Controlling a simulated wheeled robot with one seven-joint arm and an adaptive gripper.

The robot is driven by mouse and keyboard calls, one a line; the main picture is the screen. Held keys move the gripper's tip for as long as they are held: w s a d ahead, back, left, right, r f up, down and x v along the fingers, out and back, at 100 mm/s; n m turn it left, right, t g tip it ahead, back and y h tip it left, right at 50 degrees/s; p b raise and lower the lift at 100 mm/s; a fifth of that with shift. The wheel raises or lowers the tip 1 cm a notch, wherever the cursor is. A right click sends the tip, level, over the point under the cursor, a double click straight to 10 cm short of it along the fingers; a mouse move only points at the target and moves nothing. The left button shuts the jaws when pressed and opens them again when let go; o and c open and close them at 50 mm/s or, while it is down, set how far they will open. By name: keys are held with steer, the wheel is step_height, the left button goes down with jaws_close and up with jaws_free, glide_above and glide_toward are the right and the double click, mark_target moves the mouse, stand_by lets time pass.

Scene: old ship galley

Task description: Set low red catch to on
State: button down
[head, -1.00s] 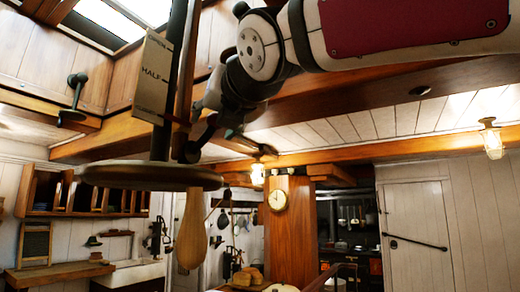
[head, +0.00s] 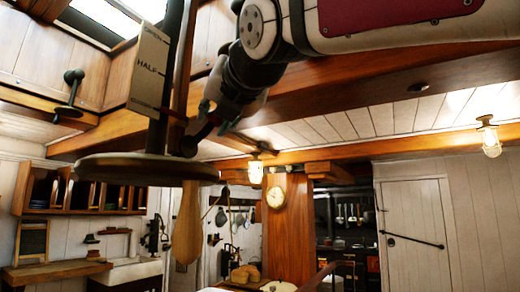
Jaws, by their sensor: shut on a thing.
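A dark upright post (head: 166,90) with a white scale plate (head: 148,68) marked OPEN and HALF stands at left in the head view. A thin dark-red piece (head: 172,113) crosses the post at the plate's foot; it looks like the red catch. My gripper (head: 208,124) is just right of the post, pointing down and left. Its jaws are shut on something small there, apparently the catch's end. The grip is dark and partly hidden, and the catch's setting cannot be read.
A round dark disc (head: 148,168) sits at the post's foot, with a wooden handle (head: 187,222) hanging below it. A wooden ceiling beam (head: 330,90) runs close behind my arm. A lamp (head: 490,140) hangs at right. Open room lies below.

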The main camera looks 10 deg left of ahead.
steer(key=w+d+f+m+g, duration=0.1)
steer(key=w+f+m+g, duration=0.2)
steer(key=f+m+g, duration=0.2)
steer(key=shift+w+d+f+m+g+b, duration=0.2)
steer(key=shift+f+m+g+b, duration=0.15)
steer(key=shift+m+g, duration=1)
steer(key=shift+f, duration=0.1)
steer(key=c, duration=1.2)
jaws_free()
steer(key=shift+s, duration=0.1)
steer(key=v, duration=1.2)
